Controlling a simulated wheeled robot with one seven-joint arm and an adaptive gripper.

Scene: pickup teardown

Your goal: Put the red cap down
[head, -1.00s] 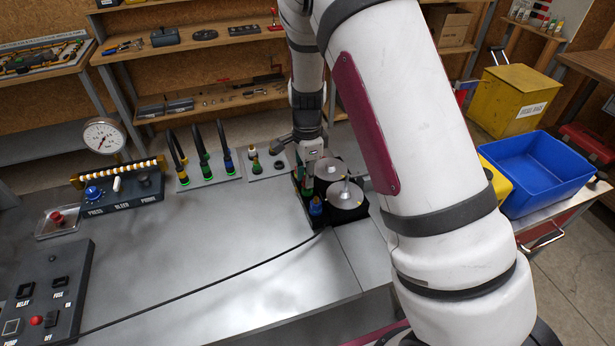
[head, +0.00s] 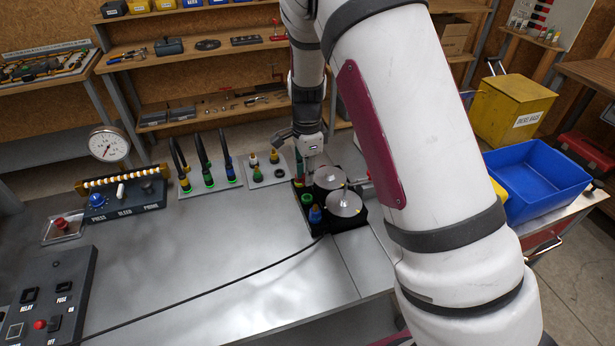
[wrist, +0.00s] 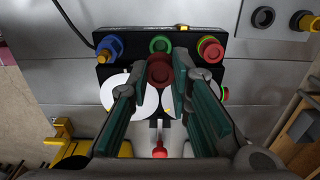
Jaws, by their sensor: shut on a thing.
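The dark red cap (wrist: 160,70) is between the fingertips of my gripper (wrist: 159,82) in the wrist view, with a green-padded finger on each side. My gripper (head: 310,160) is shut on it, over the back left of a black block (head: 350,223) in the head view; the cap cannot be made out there. In the wrist view the block (wrist: 135,43) carries a blue fitting (wrist: 110,46), a green ring (wrist: 160,44) and a red ring (wrist: 210,48). The cap appears just in front of the green ring; its height above the block is unclear.
Two pale discs (head: 344,203) fill the block's right side. A small plate with coloured caps (head: 268,176) and a plate with upright hoses (head: 210,177) stand to the left. A blue bin (head: 540,180) stands right.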

